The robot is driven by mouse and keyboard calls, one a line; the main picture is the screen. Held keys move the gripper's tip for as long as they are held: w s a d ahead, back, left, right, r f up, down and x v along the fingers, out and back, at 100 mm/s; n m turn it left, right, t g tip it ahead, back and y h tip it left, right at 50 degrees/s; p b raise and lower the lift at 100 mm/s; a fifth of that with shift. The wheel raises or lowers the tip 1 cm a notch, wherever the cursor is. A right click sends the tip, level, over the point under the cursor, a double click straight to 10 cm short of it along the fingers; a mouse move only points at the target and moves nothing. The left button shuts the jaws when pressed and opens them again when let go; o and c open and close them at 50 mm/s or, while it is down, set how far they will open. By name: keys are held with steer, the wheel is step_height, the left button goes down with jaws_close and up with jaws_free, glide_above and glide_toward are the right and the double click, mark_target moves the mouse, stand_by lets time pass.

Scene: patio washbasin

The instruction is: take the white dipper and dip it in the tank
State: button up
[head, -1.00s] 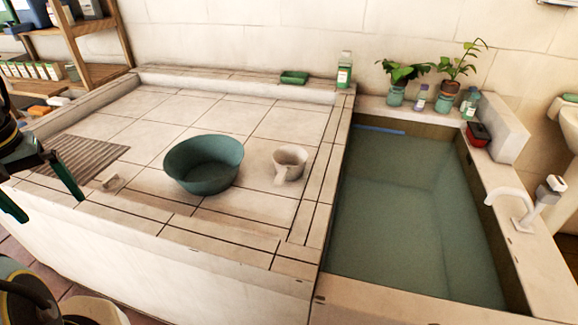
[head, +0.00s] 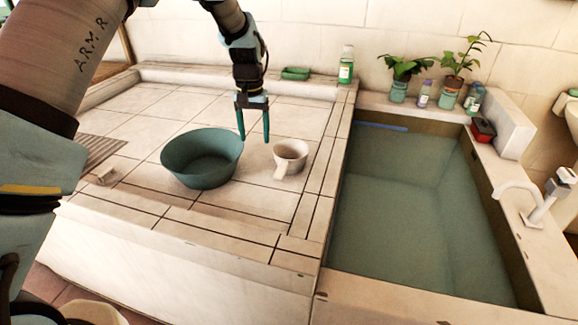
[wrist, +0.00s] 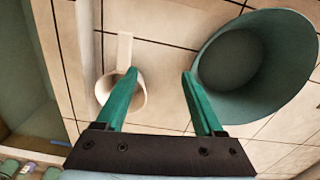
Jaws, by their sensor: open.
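The white dipper (head: 291,155) stands upright on the tiled counter, its handle pointing toward the front. It also shows in the wrist view (wrist: 124,88), partly behind one green finger. My gripper (head: 254,138) is open and empty, above the counter between the dipper and the green basin, a little behind them. In the wrist view its fingers (wrist: 160,72) are spread, with the dipper at the left finger and the basin at the right. The tank (head: 400,215), full of greenish water, lies to the right of the counter.
The green basin (head: 202,158) stands left of the dipper. A green soap dish (head: 296,73) and a bottle (head: 346,65) sit on the back ledge. Potted plants (head: 450,95) and bottles line the tank's back edge. A white tap (head: 530,200) is on its right rim.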

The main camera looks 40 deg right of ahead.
steer(key=m, duration=0.1)
glide_above(283, 166)
step_height(283, 166, down, 3)
steer(key=shift+w+a, duration=0.1)
step_height(283, 166, down, 4)
steer(key=shift+f+p, duration=0.25)
steer(key=shift+p, duration=0.5)
steer(key=shift+f+p, duration=1.55)
steer(key=shift+f, duration=1.35)
jaws_close()
